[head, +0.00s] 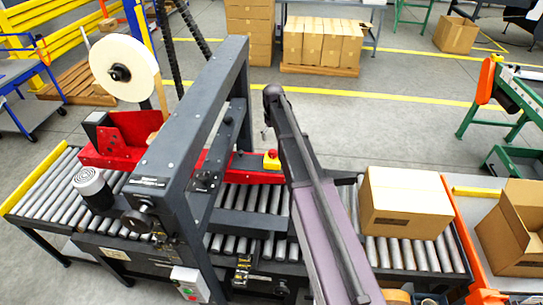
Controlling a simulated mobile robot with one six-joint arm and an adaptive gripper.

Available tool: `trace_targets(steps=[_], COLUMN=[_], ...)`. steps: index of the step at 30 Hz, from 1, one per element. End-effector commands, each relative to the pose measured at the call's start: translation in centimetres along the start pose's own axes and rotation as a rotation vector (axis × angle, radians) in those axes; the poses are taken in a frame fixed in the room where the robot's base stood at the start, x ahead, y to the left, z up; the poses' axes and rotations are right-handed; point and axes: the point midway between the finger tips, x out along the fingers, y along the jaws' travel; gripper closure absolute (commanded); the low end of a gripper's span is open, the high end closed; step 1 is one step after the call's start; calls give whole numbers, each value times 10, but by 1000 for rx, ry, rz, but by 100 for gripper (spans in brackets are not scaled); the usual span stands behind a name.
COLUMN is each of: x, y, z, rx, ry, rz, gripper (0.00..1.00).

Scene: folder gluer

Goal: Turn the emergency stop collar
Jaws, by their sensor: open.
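The emergency stop (271,160) is a small yellow housing with a red top. It sits at the right end of the red side beam of the case-taping machine, just left of my arm. Its collar is too small to make out in detail. My arm rises from the bottom edge and ends in a dark rounded joint above and behind the emergency stop. No contact with the emergency stop shows.
The machine's dark grey frame (228,95) stands left of my arm. A closed carton (405,202) sits on the roller conveyor (40,195) to the right. A white switch box (190,284) with green and red buttons is low in front. An open carton (512,228) stands far right.

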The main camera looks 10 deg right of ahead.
Motion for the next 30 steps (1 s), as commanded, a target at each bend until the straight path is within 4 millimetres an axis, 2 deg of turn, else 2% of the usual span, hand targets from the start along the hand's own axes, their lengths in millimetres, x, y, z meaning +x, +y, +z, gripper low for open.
trace_targets(steps=[3,30], x=[14,80], y=[0,-2], z=[0,0], rx=[0,-2], ry=[0,0], rz=[0,0], gripper=[7,7])
